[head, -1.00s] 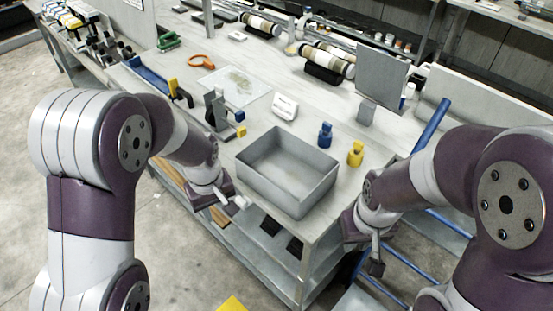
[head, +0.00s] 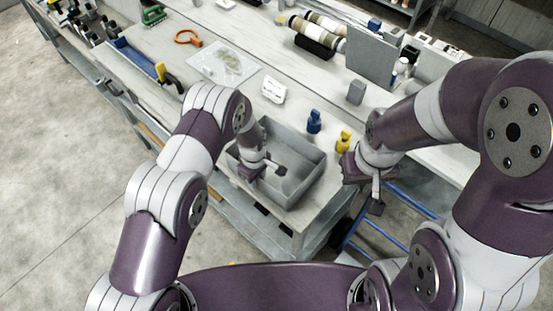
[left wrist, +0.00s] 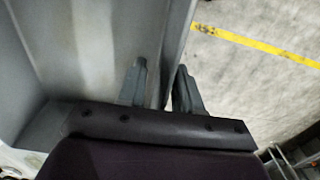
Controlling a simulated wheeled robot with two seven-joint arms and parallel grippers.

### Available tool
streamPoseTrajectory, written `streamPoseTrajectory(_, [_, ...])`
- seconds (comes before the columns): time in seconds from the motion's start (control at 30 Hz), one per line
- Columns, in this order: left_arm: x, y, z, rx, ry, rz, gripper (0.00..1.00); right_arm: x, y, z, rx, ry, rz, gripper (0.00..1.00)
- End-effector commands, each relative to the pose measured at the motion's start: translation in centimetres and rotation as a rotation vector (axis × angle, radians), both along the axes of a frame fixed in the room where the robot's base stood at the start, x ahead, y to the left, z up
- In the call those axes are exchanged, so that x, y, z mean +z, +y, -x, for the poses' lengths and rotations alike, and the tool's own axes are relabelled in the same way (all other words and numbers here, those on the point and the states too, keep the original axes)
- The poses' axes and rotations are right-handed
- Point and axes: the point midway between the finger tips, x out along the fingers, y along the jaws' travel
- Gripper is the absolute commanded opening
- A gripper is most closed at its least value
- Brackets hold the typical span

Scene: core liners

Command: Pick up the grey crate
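The grey crate (head: 302,158) is an open, empty-looking box standing upright on the bench near its front corner. My left gripper (head: 272,170) is at the crate's near left side, and its wrist hides part of that wall. In the left wrist view, the left gripper's two fingers (left wrist: 160,88) stand apart with the crate's wall (left wrist: 181,35) between them, one finger inside and one outside. A gap shows between the inner finger and the wall. My right gripper (head: 374,192) hangs to the right of the crate, apart from it; its finger opening is unclear.
A blue bottle (head: 314,122) and a yellow bottle (head: 344,140) stand just behind the crate. A white box (head: 273,90) and a grey block (head: 356,92) are further back. Blue rails (head: 412,205) are beside the bench on the right. Open floor (head: 60,190) lies left.

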Motion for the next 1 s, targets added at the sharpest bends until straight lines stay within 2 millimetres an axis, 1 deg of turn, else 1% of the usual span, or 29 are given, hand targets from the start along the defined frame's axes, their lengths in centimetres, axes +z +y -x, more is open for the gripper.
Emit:
streamPoseTrajectory(0.17, [-0.14,0.00,-0.06,0.000,-0.002,0.001,0.34,-0.05,0.01,0.03,0.000,0.001,0.000,0.23])
streamPoseTrajectory(0.2, [-0.14,0.00,-0.06,0.000,-0.002,0.001,0.31,-0.06,0.01,0.03,0.000,0.001,0.000,0.23])
streamPoseTrajectory(0.3, [-0.13,0.00,-0.05,0.000,-0.001,0.000,0.00,-0.06,0.00,0.03,0.000,0.001,0.000,0.23])
streamPoseTrajectory(1.0, [-0.17,0.03,0.05,0.000,0.001,0.000,0.00,-0.07,0.00,0.02,0.000,0.000,0.000,0.23])
